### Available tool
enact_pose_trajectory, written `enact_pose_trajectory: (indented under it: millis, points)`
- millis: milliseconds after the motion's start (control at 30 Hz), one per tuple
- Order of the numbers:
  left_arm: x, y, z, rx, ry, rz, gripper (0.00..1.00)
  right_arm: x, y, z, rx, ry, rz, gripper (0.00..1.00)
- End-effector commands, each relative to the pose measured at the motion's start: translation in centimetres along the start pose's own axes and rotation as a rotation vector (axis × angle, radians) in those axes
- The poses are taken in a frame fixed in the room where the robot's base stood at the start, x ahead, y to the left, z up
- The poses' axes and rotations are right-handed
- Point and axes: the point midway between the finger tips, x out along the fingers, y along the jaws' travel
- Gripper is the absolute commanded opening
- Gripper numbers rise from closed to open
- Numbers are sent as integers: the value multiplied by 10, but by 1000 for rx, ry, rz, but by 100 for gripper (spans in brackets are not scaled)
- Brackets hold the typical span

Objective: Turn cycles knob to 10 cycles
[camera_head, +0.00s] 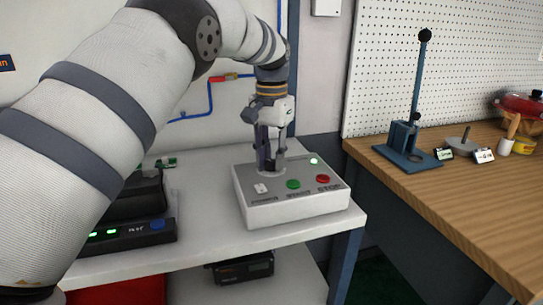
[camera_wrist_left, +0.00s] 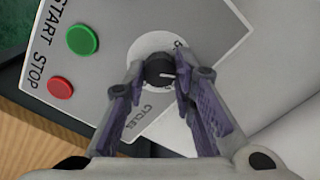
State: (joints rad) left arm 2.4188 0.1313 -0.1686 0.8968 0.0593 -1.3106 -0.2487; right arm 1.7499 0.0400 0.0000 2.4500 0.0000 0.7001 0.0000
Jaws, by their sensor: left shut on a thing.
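The pale control box (camera_head: 290,212) stands on the white table. Its black cycles knob (camera_wrist_left: 160,72) sits on a round white dial and has a white pointer line that points right in the left wrist view. The "CYCLES" label (camera_wrist_left: 138,117) is below the dial there. The dial numbers are mostly hidden by the fingers. My left gripper (camera_head: 270,165) reaches down from above, and its two fingers (camera_wrist_left: 160,78) are shut on the knob, one on each side. The green START button (camera_head: 293,184) and red STOP button (camera_head: 323,179) are beside it. My right gripper is out of view.
A black device with green lights (camera_head: 130,234) stands on the table left of the box. A wooden bench (camera_head: 470,210) at the right holds a blue lever press (camera_head: 408,150) and small items. A dark device (camera_head: 240,268) lies on the lower shelf.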

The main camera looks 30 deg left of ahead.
Motion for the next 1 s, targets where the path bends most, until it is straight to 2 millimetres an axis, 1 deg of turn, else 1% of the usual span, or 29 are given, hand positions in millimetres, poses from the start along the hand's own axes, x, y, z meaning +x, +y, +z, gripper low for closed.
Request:
enact_pose_trajectory:
  millis: [33,67,100,133,367,433,467,700,800,900,1000]
  points:
    - [1,0,0,0,-2,0,27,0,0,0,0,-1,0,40]
    - [1,0,0,-1,-2,0,33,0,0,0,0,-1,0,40]
    - [1,0,0,-1,-2,0,42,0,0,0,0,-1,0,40]
    - [1,0,0,-1,-2,0,45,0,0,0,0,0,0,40]
    - [0,0,0,-1,-1,0,45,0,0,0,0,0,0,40]
    - [-3,0,0,-1,0,0,45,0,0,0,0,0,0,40]
    - [-7,0,0,-1,1,0,45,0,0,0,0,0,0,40]
    - [-56,0,-1,-1,2,0,45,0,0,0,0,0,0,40]
    - [-69,0,-1,0,1,-1,45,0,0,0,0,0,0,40]
    - [-74,0,0,-1,-1,0,45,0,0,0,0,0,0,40]
    - [-75,0,0,-1,-2,0,45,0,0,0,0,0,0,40]
